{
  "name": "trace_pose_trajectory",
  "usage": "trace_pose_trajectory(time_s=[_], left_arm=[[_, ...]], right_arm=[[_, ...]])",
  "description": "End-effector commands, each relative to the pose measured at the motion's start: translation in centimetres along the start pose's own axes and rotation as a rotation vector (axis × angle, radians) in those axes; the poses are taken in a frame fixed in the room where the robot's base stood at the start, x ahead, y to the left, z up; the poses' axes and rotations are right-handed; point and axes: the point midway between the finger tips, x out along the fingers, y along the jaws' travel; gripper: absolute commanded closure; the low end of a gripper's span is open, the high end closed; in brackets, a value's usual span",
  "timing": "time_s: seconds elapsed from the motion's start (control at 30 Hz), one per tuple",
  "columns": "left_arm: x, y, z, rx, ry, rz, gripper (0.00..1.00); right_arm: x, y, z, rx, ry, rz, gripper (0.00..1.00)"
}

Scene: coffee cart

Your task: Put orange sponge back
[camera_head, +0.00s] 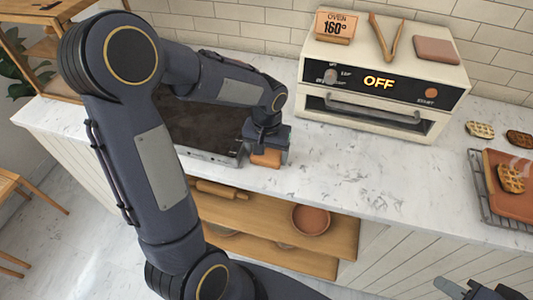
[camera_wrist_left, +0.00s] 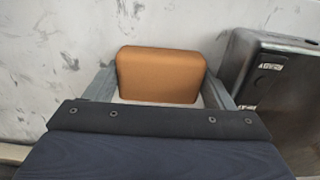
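The orange sponge (camera_head: 266,158) is at the counter's front part, beside the right end of the dark griddle (camera_head: 205,128). My left gripper (camera_head: 268,148) points down over it. In the left wrist view the sponge (camera_wrist_left: 160,75) lies between the two grey fingers (camera_wrist_left: 160,82), which sit against its left and right sides. The fingers look shut on it. Its underside is hidden, so I cannot tell whether it touches the counter. My right gripper (camera_head: 480,290) shows at the bottom right edge, partly cut off, with its fingers apart and empty.
A cream oven (camera_head: 385,75) reading OFF stands at the back, with a sign, tongs and a reddish-brown block on top. A rack with an orange tray (camera_head: 500,205) and waffles is at right. The counter (camera_head: 365,175) between is clear. An open shelf below holds a bowl (camera_head: 310,219).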

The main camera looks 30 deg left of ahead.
Motion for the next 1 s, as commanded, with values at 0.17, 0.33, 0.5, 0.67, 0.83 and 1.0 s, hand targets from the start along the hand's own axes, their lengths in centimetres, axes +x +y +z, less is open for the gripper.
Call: trace_pose_trajectory(time_s=[0.17,0.33,0.5,0.67,0.83,1.0], left_arm=[[1.1,-0.1,0.6,-0.001,-0.022,-0.002,0.15],[1.1,-0.1,0.6,-0.003,-0.023,-0.002,0.15],[-0.3,-0.2,0.6,-0.005,-0.024,-0.003,0.15],[-3.2,-0.1,0.4,-0.003,-0.014,-0.001,0.15],[-7.4,0.0,0.2,-0.001,-0.011,0.000,0.15],[-10.5,0.0,0.1,-0.001,-0.011,0.000,0.15]], right_arm=[[0.2,0.1,0.1,0.000,0.000,0.000,0.67],[0.2,0.1,0.1,0.000,0.000,0.000,0.67],[-0.9,-0.4,-0.5,0.000,0.000,0.000,0.67],[-0.6,-0.3,-0.3,0.000,0.000,0.000,0.67],[-0.7,-0.3,-0.4,0.000,0.000,0.000,0.67],[-0.8,-0.4,-0.4,0.000,0.000,0.000,0.67]])
